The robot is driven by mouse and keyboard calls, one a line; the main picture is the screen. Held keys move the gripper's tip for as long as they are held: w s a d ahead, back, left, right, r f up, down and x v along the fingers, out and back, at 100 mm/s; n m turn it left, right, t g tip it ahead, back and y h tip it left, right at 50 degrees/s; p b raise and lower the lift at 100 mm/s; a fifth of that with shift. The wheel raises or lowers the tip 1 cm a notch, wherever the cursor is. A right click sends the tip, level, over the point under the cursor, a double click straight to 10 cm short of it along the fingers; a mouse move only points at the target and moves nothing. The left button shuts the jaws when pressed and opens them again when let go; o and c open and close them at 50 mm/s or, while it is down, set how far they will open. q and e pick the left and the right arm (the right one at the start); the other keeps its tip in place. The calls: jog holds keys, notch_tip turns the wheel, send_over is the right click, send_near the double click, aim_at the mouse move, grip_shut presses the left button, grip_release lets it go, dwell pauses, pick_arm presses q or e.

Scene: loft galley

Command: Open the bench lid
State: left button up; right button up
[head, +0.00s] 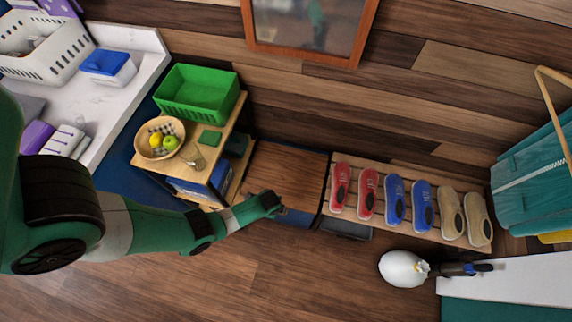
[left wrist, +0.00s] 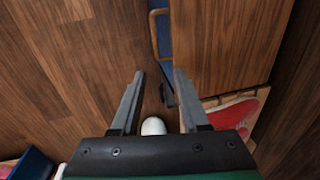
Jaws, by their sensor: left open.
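The bench has a brown wooden lid (head: 287,172) and a blue body, and stands between the shelf unit and the shoe rack. The lid looks flat and down. In the left wrist view the lid (left wrist: 220,45) fills the upper right, with a bronze loop handle (left wrist: 153,35) at its edge beside a blue strip of the body. My left gripper (head: 272,203) is at the bench's front edge in the head view. Its fingers (left wrist: 158,80) are spread and empty, with the handle beyond the tips, apart from them.
The shoe rack (head: 382,225), holding red, blue and beige shoes, adjoins the bench's right side. The wooden shelf unit (head: 142,160) with a green crate (head: 199,95) and fruit bowl stands left. A white round object (head: 403,268) lies right. Floor in front is clear.

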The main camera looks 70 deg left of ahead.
pick_arm(q)
jog(key=f+b, duration=0.4)
jog(key=a+f+b, duration=0.1)
jog(key=f+b, duration=0.3)
jog(key=f, duration=0.1)
jog(key=a+f+b, duration=0.1)
jog(key=f+b, duration=0.3)
jog(key=f, duration=0.1)
jog(key=shift+a, duration=0.15)
pick_arm(e)
notch_tip(320, 180, down, 13)
jog(key=shift+s+a+f, duration=0.15)
pick_arm(q)
grip_shut()
dwell(0.3)
